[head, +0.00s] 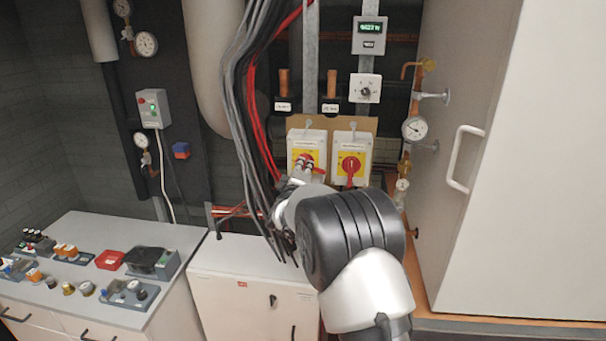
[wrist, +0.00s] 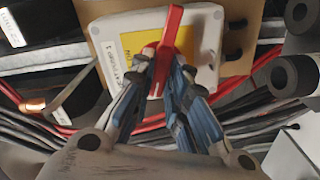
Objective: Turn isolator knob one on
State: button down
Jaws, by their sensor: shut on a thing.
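Two white isolator boxes with yellow plates and red knobs hang side by side on a brown board. The left box (head: 306,136) has its knob (head: 303,157) partly hidden behind my gripper (head: 309,168). In the wrist view, my gripper (wrist: 164,62) is shut on this red knob (wrist: 172,28), with a fingertip on each side of its handle. The handle stands nearly upright in that view, leaning a little to the right, in front of the yellow plate (wrist: 133,45). The lettering on the plate is too small to read surely. The right isolator knob (head: 350,166) is untouched.
Grey and red cables (head: 250,110) hang just left of the isolators. A pressure gauge (head: 414,128) and copper pipework stand to the right, beside a large white cabinet (head: 490,170). A low white cabinet (head: 250,262) and a bench (head: 165,240) with parts are below left.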

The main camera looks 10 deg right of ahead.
jog(key=m+b, duration=0.4)
jog(key=m, duration=0.3)
jog(key=shift+f, duration=0.1)
jog(key=m+b, duration=0.2)
jog(key=m, duration=0.3)
jog(key=shift+m+b, duration=0.65)
jog(key=shift+m, duration=0.25)
jog(key=c, duration=1.6)
grip_release()
jog(key=shift+o, duration=0.2)
jog(key=shift+s, duration=0.1)
jog(key=v, duration=1.2)
